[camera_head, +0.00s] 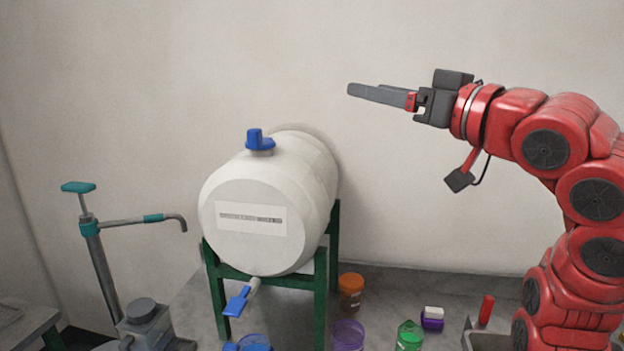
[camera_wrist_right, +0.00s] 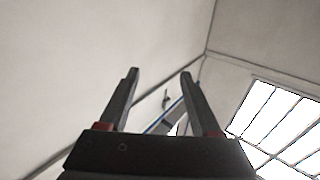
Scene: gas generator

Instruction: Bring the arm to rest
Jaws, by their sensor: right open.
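My right arm (camera_head: 565,150) is red and rises on the right side of the head view, then reaches left at its top. My right gripper (camera_head: 362,93) points left in the air, above and to the right of the white tank. In the right wrist view its two dark fingers (camera_wrist_right: 158,88) stand apart with nothing between them. The gripper touches nothing. My left gripper does not show in either view.
A white tank (camera_head: 245,212) with a blue cap (camera_head: 258,140) lies on a green stand (camera_head: 320,300). A hand pump (camera_head: 97,255) stands at left. An orange jar (camera_head: 351,290), purple cup (camera_head: 347,336) and green bottle (camera_head: 409,337) are on the counter. Air around the gripper is clear.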

